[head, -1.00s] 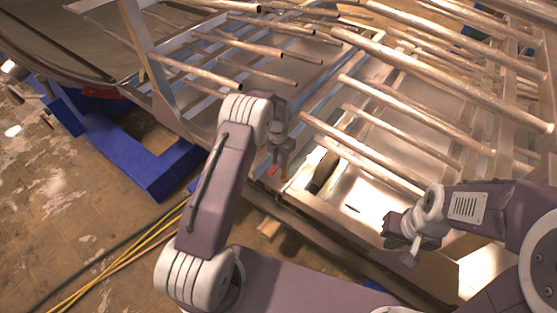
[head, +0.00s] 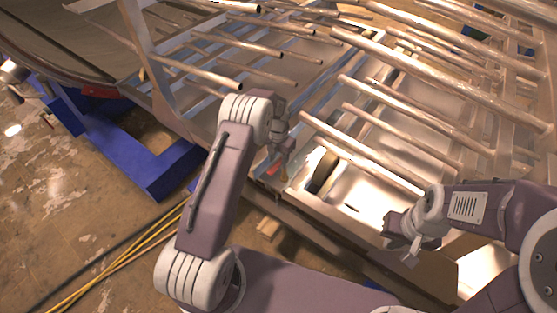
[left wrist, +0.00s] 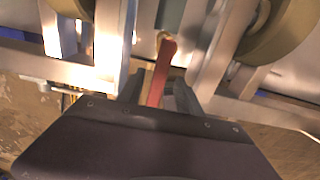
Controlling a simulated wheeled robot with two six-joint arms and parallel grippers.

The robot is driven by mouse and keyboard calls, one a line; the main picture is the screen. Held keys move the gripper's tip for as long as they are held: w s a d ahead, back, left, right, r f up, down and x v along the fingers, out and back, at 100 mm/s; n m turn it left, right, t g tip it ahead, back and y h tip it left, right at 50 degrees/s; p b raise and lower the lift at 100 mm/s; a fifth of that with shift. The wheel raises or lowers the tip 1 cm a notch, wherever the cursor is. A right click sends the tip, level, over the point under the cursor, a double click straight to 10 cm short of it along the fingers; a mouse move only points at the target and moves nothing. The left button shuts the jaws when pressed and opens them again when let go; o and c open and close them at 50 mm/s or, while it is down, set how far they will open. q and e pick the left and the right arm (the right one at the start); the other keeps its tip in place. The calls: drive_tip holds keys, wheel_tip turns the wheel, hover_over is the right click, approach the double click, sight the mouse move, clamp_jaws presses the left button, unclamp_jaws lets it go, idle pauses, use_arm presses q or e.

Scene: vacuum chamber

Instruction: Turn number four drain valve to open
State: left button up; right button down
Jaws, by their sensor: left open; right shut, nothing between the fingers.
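A red valve handle (head: 275,169) shows at the near edge of the metal frame. In the left wrist view the red handle (left wrist: 163,68) stands between my two left fingers, with a brassy part at its far end. My left gripper (head: 281,167) is over the handle and open; in the wrist view its fingers (left wrist: 158,92) lie either side of the handle with little space. I cannot tell whether a finger touches it. No number label is readable. My right gripper (head: 402,243) is shut and empty, over the frame's near side at right.
Several metal pipes (head: 400,88) run across the frame above and beyond my left gripper. A dark wheel-like part (head: 322,172) is close right of the handle. A blue support (head: 150,170) stands at left. Yellow cables (head: 120,258) lie on the floor.

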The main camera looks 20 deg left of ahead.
sight(278, 163)
use_arm(q)
wheel_tip(278, 163, up, 9)
drive_tip(key=shift+p, duration=0.3)
drive_tip(key=shift+f, duration=0.15)
